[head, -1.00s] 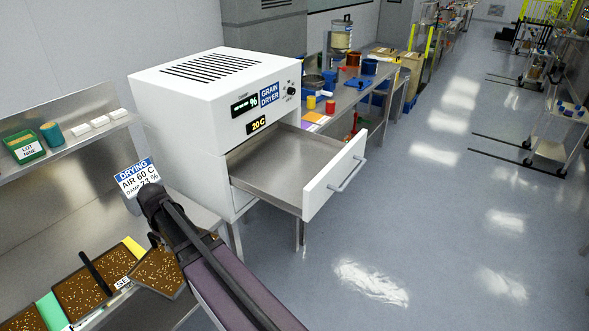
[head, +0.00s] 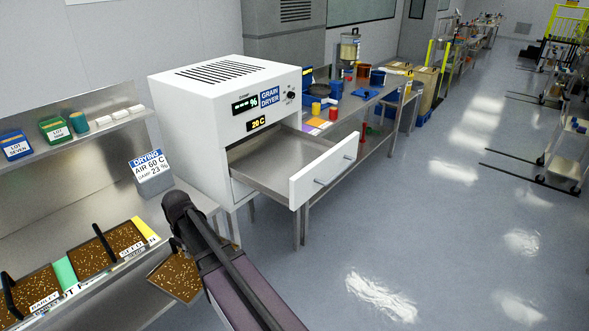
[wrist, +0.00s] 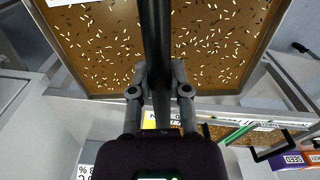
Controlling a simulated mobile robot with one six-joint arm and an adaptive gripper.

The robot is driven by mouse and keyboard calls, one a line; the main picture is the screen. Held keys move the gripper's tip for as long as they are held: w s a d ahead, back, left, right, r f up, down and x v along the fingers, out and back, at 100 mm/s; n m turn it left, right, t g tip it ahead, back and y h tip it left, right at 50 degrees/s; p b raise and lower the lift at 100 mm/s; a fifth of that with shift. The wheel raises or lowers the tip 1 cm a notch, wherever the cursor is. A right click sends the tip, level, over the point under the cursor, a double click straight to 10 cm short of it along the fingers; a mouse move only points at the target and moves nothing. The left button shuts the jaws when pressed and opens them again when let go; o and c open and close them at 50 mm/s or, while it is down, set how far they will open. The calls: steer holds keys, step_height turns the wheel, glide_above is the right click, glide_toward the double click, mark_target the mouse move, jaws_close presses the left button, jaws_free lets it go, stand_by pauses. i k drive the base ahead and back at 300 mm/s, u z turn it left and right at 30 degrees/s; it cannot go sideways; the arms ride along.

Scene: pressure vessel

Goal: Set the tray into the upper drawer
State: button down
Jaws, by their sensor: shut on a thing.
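My gripper (wrist: 160,90) is shut on the dark handle bar of a brown tray (wrist: 105,45) that carries light and dark grains. In the head view the held tray (head: 178,277) hangs beside the bench front, partly hidden behind my arm; the fingers are hidden there. The upper drawer (head: 268,172) of the white grain dryer (head: 205,100) is pulled out and empty. It is to the right of the held tray and apart from it.
Other grain trays with dark handles (head: 112,246) lie on the steel bench at the left. A drying sign (head: 150,168) stands by the dryer. A shelf holds a green box (head: 55,130) and a blue box (head: 14,145).

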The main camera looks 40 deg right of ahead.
mark_target(290, 162)
steer(key=z, duration=0.05)
steer(key=k, duration=1.35)
steer(key=z, duration=0.8)
steer(key=i, duration=1)
steer(key=u, duration=0.05)
